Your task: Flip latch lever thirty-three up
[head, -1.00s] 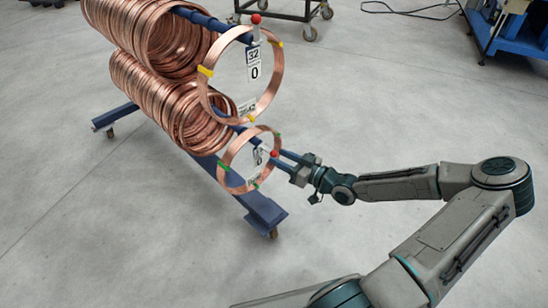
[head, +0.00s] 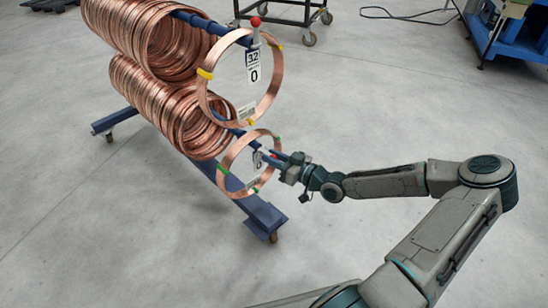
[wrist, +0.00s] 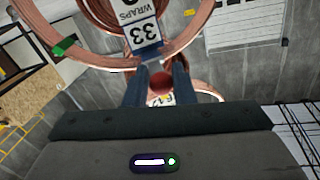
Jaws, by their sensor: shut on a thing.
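The red knob (wrist: 161,84) of latch lever thirty-three sits between the two fingers of my gripper (wrist: 159,88) in the wrist view. My gripper is shut on it. The tag reading 33 (wrist: 138,34) hangs just beyond the knob and appears upside down there. In the head view my gripper (head: 281,160) is at the end of the lower bar, by the lower copper coil (head: 224,160). The fingers mostly hide the lever there. It seems to point outward toward my gripper, not upright like the upper lever.
The upper bar's lever stands upright with a red knob (head: 256,21) above its tag 32 (head: 252,57). Copper coils (head: 150,100) fill both bars of the blue rack, whose foot (head: 262,217) stands on the floor. The floor (head: 380,110) right of the rack is clear.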

